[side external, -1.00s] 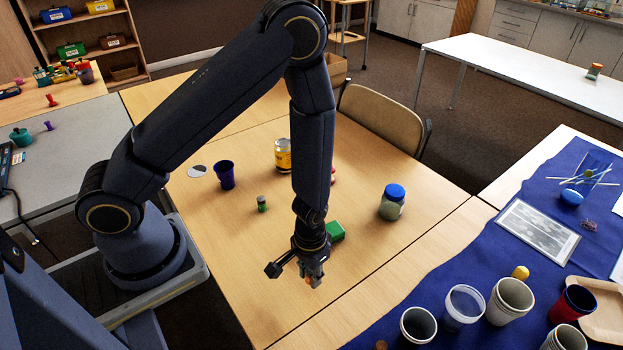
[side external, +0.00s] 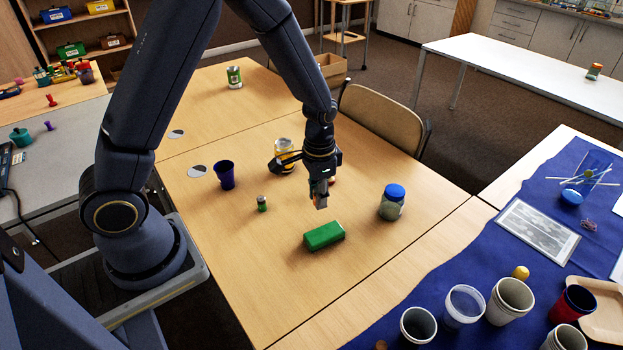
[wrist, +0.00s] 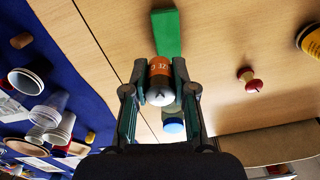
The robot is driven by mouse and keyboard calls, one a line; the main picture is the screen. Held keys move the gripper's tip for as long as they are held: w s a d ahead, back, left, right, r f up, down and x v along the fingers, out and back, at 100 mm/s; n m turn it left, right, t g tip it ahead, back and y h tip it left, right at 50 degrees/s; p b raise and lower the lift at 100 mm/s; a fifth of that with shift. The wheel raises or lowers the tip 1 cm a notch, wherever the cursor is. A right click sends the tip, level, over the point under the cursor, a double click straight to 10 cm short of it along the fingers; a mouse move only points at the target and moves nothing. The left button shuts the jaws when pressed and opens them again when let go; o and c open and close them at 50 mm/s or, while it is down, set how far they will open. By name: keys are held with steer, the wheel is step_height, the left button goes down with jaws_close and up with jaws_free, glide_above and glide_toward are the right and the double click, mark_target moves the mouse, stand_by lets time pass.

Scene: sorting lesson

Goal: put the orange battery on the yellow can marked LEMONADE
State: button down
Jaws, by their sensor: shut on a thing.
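The orange battery (wrist: 159,68) is between my fingers in the wrist view, with its silver end toward the camera. My gripper (side external: 320,196) is shut on it and holds it above the table in the side external view, where the fingers hide most of it. The yellow can (side external: 284,163) stands on the table behind and left of my gripper, partly covered by it. Its edge also shows at the right of the wrist view (wrist: 312,42). Its lettering cannot be read. The battery is apart from the can.
A green block (side external: 324,236) lies in front of my gripper. A blue-lidded jar (side external: 391,207) stands to the right. A red-ended core-like object (wrist: 252,85) lies near the can. The front-left table is clear.

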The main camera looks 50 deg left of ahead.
steer(key=a+r+n, duration=0.2)
steer(key=a+r, duration=0.2)
steer(key=a, duration=0.9)
steer(key=a+r+n, duration=0.3)
steer(key=a+r, duration=0.1)
steer(key=a, duration=0.9)
glide_above(284, 142)
steer(key=s, duration=0.1)
steer(key=f, duration=0.9)
steer(key=shift+d, duration=0.25)
steer(key=shift+w+a+f, duration=0.2)
steer(key=shift+w+f, duration=0.2)
steer(key=shift+f, duration=1.6)
steer(key=shift+f, duration=0.1)
steer(key=c, duration=0.9)
jaws_free()
steer(key=shift+c, duration=0.2)
